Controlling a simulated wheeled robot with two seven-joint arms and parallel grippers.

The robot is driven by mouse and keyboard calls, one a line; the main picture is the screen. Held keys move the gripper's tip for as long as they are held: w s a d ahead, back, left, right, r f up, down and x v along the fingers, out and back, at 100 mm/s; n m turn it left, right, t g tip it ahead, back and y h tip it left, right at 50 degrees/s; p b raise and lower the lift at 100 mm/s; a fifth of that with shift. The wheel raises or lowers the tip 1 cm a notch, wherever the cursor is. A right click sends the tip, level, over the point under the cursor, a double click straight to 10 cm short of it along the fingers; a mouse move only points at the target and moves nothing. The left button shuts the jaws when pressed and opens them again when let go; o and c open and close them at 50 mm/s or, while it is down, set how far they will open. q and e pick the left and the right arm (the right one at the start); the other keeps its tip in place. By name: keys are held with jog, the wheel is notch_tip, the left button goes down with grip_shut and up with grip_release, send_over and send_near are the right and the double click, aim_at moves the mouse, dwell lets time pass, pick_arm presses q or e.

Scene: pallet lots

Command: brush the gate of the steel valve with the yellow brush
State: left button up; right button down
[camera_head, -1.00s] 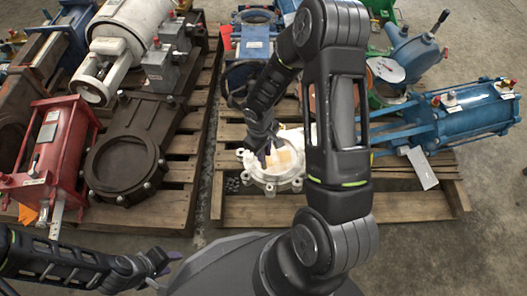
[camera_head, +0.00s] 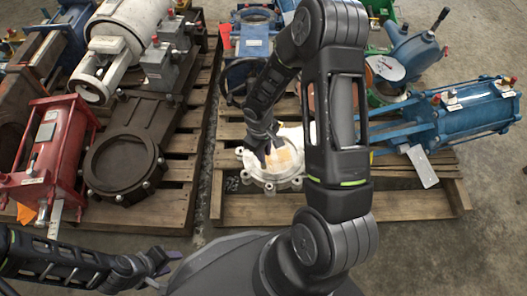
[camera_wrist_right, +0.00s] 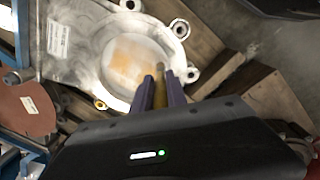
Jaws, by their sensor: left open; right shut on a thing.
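The steel valve (camera_wrist_right: 82,45) is a pale metal body with a round, bolted flange, lying flat on the pallet; its flange ring shows in the head view (camera_head: 289,185). Its gate (camera_wrist_right: 124,62) is the pale disc inside the ring, with a tan-orange patch. Whether the brush touches the gate, I cannot tell. My left gripper (camera_head: 165,262) is open and empty, low at the left.
A dark round valve (camera_head: 122,165) and a red actuator (camera_head: 50,150) lie on the left pallet. A blue cylinder (camera_head: 478,112) lies at right. My right arm hides part of the steel valve. Bare floor shows at lower right.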

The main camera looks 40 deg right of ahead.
jog(key=shift+f+b, duration=0.6)
jog(key=shift+f, duration=0.1)
jog(key=shift+d, duration=0.1)
jog(key=shift+s+d+r, duration=0.2)
jog(key=shift+s+d, duration=0.05)
jog(key=shift+d, duration=0.1)
jog(key=shift+s+d+p, duration=0.3)
jog(key=shift+d+p, duration=0.1)
jog(key=shift+d, duration=0.05)
jog(key=shift+w+a+f+b, duration=0.15)
jog(key=shift+w+a+b, duration=0.35)
jog(key=shift+a, duration=0.35)
